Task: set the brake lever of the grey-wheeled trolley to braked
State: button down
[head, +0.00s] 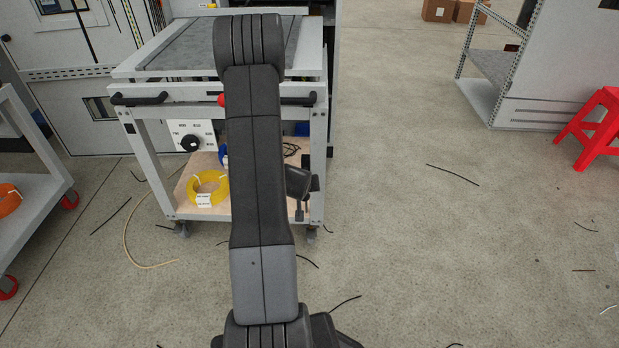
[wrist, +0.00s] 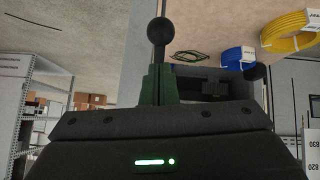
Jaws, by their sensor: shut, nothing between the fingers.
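The grey-wheeled trolley (head: 150,95) stands ahead, with a grey caster (head: 182,229) at its front left. Beside its front right leg a lever with a black ball end (head: 299,215) points down, apparently the brake lever. In the wrist view, which looks upside down, the ball (wrist: 161,31) and its short stem show just beyond my fingertips. My gripper (wrist: 159,72) has green fingers, shut and empty. They overlap the stem in the picture; I cannot tell whether they touch it. My arm hides part of the trolley's front in the head view.
A trolley with red wheels (head: 69,200) stands at the left. A red stool (head: 597,128) is at the right. Floor between is mostly free, with loose wires.

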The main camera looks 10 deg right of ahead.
notch_tip(320, 180, down, 5)
jog(key=b, duration=0.3)
jog(key=shift+a, duration=0.1)
